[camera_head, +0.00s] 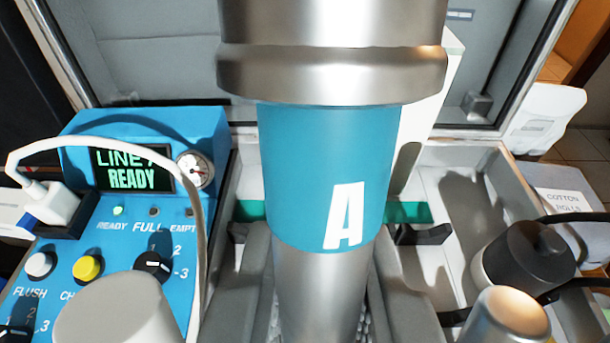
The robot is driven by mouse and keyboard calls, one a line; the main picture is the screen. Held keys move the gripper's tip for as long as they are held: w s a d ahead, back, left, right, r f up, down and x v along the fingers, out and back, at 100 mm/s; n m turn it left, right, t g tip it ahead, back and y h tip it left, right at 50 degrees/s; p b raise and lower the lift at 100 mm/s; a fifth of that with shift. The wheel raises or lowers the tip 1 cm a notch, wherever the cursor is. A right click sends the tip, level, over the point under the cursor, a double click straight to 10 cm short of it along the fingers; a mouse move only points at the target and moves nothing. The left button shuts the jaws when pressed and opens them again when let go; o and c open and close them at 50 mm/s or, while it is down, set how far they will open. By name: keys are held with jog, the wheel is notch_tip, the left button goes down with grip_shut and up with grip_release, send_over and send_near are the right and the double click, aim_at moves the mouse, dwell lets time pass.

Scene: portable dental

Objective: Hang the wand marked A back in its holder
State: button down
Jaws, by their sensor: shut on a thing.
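The wand marked A (320,160) stands large and upright in the middle of the view. It has a metal upper part, a teal band with a white letter A, and a metal lower part. My gripper (322,262) has its grey fingers on both sides of the lower metal part and is shut on it. Behind the wand, a green strip (408,212) and a dark hook-like piece (425,235) show to the right, with similar parts at left. They may belong to a holder, but the wand hides the middle.
A blue control panel (105,240) at left has a screen reading "READY", a gauge and knobs. A white cable (110,142) arches over it. Black and metal cylindrical parts (540,255) stand at lower right. The grey case lid (155,50) rises behind. A cotton rolls box (565,205) is at far right.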

jog(key=shift+s+f, duration=0.25)
jog(key=shift+f, duration=0.5)
jog(key=shift+s+f, duration=0.25)
jog(key=shift+f, duration=0.5)
jog(key=shift+s+f, duration=0.3)
jog(key=shift+f, duration=0.15)
jog(key=c, duration=1.3)
grip_release()
jog(key=shift+o, duration=0.2)
jog(key=v, duration=0.8)
